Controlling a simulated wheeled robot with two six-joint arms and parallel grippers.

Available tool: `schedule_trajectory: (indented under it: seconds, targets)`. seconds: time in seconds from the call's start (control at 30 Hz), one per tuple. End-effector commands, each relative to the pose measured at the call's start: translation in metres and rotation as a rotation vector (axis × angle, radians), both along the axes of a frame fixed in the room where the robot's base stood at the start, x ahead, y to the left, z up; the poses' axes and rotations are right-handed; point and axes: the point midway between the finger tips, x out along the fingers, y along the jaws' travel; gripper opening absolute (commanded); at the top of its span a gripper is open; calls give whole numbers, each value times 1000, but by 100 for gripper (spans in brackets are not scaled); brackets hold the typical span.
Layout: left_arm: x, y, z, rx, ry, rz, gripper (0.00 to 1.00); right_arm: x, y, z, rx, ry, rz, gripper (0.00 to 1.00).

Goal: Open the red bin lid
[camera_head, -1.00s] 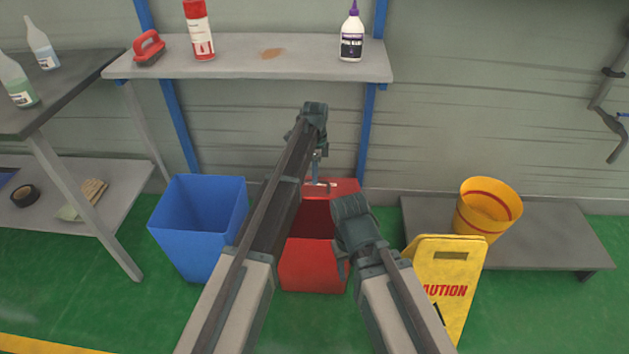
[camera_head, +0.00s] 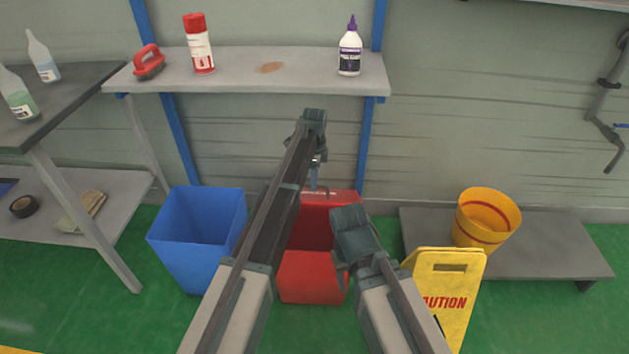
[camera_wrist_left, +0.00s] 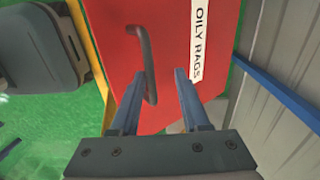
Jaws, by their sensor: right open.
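The red bin (camera_head: 312,279) stands on the floor against the wall. In the left wrist view the lid (camera_wrist_left: 200,15) fills the middle, with a dark handle (camera_wrist_left: 144,60) and an "OILY RAGS" label. My left gripper (camera_head: 315,186) is in front of the raised lid. In the left wrist view its fingers (camera_wrist_left: 160,73) are apart, the handle near the left finger; contact cannot be told. My right gripper (camera_head: 343,279) is open, low in front of the bin's right side.
A blue bin (camera_head: 195,240) stands left of the red bin. A yellow caution sign (camera_head: 450,285) and a yellow bucket (camera_head: 485,218) on a low platform (camera_head: 560,245) are at the right.

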Motion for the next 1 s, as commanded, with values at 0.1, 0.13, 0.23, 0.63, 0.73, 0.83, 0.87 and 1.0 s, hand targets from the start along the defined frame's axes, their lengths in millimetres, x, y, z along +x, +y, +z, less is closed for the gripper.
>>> schedule_trajectory:
  seconds: [0.1, 0.13, 0.23, 0.63, 0.73, 0.83, 0.87, 1.0]
  targets:
    - [-1, 0, 0, -1, 1, -1, 45, 0, 0, 0, 0, 0, 0, 50]
    - [-2, 0, 0, -1, 1, -1, 45, 0, 0, 1, 0, 0, 0, 50]
    - [-2, -1, 1, -1, 2, -1, 45, 0, 0, 1, 0, 0, 0, 50]
    - [-1, -1, 31, -1, 3, -1, 45, 0, 0, 30, 0, 0, 0, 50]
    - [-1, -1, 45, -1, 3, -1, 45, 0, 0, 45, 0, 0, 0, 50]
    - [0, -1, 60, -1, 3, -1, 45, 0, 0, 60, 0, 0, 0, 50]
    - [1, -1, 65, -1, 3, -1, 45, 0, 0, 65, 0, 0, 0, 50]
    - [2, 0, 86, -1, 3, -1, 45, 0, 0, 86, 0, 0, 0, 50]
